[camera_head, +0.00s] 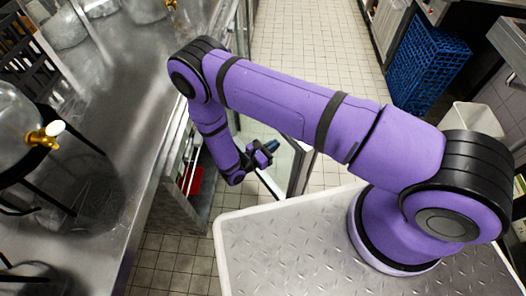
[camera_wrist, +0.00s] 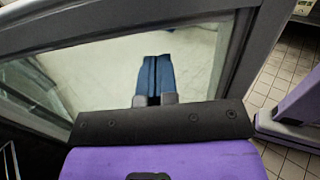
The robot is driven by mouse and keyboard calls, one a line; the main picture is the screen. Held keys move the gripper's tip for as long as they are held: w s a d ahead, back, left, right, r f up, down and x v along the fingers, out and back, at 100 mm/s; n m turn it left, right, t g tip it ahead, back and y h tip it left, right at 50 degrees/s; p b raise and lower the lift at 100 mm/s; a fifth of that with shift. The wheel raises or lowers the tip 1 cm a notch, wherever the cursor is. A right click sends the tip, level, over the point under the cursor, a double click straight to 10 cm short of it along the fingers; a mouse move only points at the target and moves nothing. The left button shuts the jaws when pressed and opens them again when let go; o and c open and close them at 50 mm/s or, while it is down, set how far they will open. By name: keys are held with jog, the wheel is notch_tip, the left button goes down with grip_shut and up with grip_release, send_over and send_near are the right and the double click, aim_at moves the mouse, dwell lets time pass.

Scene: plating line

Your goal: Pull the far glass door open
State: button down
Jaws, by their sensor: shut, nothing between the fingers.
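A glass door (camera_head: 281,170) with a dark frame stands swung out from the cabinet under the left counter, its pane partly behind my gripper. My gripper (camera_head: 271,146) is beside the pane, with its dark blue fingers together and nothing between them. In the wrist view the closed fingers (camera_wrist: 157,62) lie in front of the glass door's pane (camera_wrist: 100,70), inside its grey frame. I cannot tell whether the fingertips touch the glass. The door's handle cannot be made out, and my arm hides part of the far side.
The steel counter (camera_head: 125,125) runs along the left, with glass dispensers on it. A red item (camera_head: 195,181) shows inside the open cabinet. A blue crate (camera_head: 425,65) and a white bin (camera_head: 470,120) stand at the right. The tiled aisle (camera_head: 305,40) ahead is clear.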

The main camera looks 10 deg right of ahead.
jog(key=x, duration=0.5)
dwell(0.3)
